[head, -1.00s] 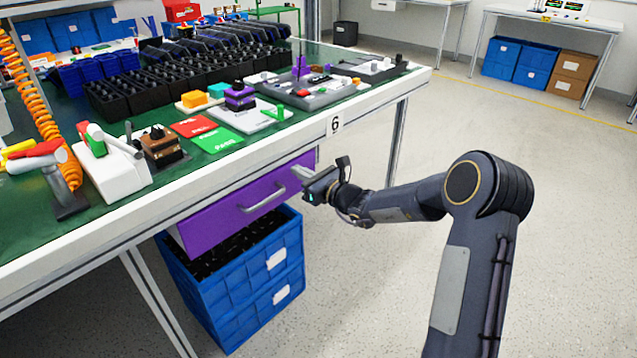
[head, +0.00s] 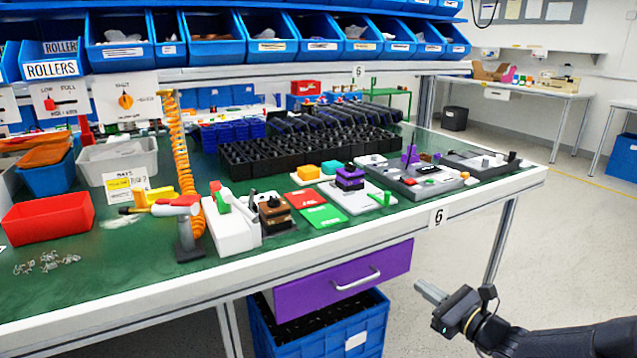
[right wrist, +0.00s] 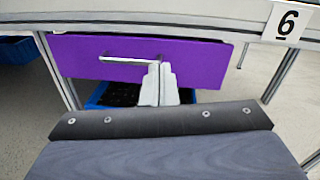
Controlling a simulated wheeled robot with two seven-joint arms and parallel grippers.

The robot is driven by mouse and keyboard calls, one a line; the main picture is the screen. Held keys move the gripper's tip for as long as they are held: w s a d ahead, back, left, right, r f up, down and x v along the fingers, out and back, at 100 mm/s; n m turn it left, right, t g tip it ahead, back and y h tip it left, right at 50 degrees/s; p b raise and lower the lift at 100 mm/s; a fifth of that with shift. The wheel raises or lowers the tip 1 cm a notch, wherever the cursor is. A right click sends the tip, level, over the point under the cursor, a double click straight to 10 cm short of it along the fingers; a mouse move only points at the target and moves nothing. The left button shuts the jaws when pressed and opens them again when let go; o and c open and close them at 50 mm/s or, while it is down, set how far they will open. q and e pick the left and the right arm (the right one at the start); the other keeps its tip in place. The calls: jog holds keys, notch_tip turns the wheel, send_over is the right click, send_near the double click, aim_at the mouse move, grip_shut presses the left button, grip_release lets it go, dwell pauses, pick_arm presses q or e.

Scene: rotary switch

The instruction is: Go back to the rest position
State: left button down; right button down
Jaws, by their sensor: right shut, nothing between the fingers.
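My right gripper (head: 431,293) is in the lower right of the head view, in front of the workbench and to the right of the purple drawer (head: 312,288). Its fingers are shut and empty. In the right wrist view the closed fingers (right wrist: 160,82) point toward the drawer (right wrist: 205,62), overlapping the right end of its metal handle in the picture. Contact with the handle is not shown, and the head view shows the fingers apart from it. My left gripper is not in view.
The green-topped workbench (head: 140,272) holds a red tray (head: 47,218), black bins (head: 290,150), a drill (head: 187,230) and red and green cards. A blue crate (head: 372,335) stands under the drawer. The floor (head: 560,250) to the right is clear.

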jog(key=s+a+r+n+g+y, duration=0.1)
jog(key=s+a+r+n+g, duration=0.2)
jog(key=s+a+n+g, duration=0.35)
jog(key=s+a+r+n+g+y, duration=0.1)
jog(key=s+a+r+n+g, duration=0.15)
jog(key=s+a+n, duration=0.65)
jog(key=s+d+f+n+g+h, duration=0.1)
jog(key=s+d+f+n+h, duration=0.2)
jog(key=s+n, duration=0.4)
jog(key=s+d+f+n+h, duration=0.3)
jog(key=s+d+n, duration=0.1)
jog(key=s, duration=0.5)
notch_tip(320, 180, up, 29)
jog(key=p, duration=2.9)
jog(key=shift+s+d+r+n+h, duration=0.15)
jog(key=shift+s+d+n+h, duration=0.05)
jog(key=shift+n+h, duration=0.2)
